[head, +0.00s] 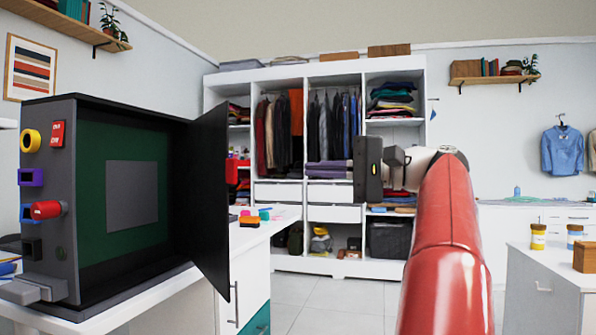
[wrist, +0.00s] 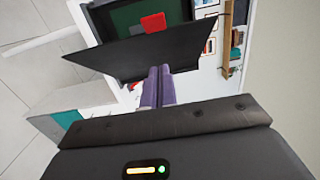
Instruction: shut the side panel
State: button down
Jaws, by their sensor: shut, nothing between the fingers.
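The side panel (head: 209,190) is a black flat door hinged on the right side of a dark box (head: 52,200) at the left in the head view. It stands open, swung out toward the right, showing the green interior. In the wrist view the panel (wrist: 150,55) spans the upper middle, with the green interior beyond it. My gripper (head: 308,170) is to the right of the panel in the head view, its purple fingers pointing left. In the wrist view my gripper (wrist: 159,72) has its fingers together, empty, with tips near the panel's edge. I cannot tell whether they touch it.
The box stands on a white counter (head: 150,297) with small colourful items beside the panel. Yellow, purple and red controls are on its front. The open wardrobe (head: 428,130) is behind. A white table (head: 560,275) with jars is at right.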

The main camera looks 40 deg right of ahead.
jog(key=w+a+b, duration=0.1)
jog(key=w+a, duration=0.5)
jog(key=a, duration=0.3)
jog(key=shift+w+a, duration=0.25)
jog(key=shift+a, duration=0.1)
